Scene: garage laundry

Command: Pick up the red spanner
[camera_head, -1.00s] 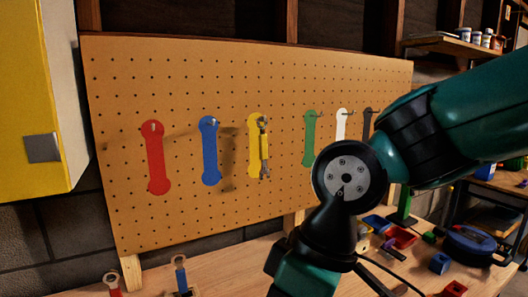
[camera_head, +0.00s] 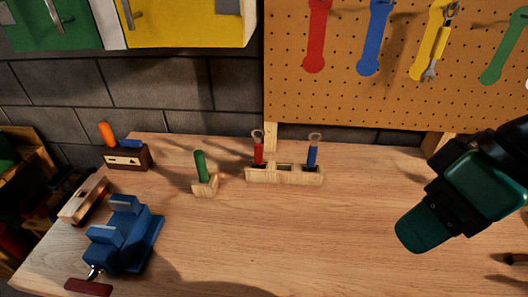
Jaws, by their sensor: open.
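The red spanner (camera_head: 258,152) stands upright in the left slot of a wooden holder (camera_head: 285,176) on the workbench, below the pegboard. Its metal ring end is up and its red handle goes down into the holder, where its lower end is hidden. A blue spanner (camera_head: 312,156) stands in the right slot of the same holder. The middle slot looks empty. My arm shows at the right, well to the right of the holder, but I cannot make out my gripper in the picture.
A wooden block with a green handle (camera_head: 201,167) stands just left of the holder. Farther left are a blue vise (camera_head: 126,232), a wooden plane (camera_head: 84,198) and a box with an orange handle (camera_head: 106,132). A yellow spanner (camera_head: 442,42) hangs on the pegboard (camera_head: 340,95).

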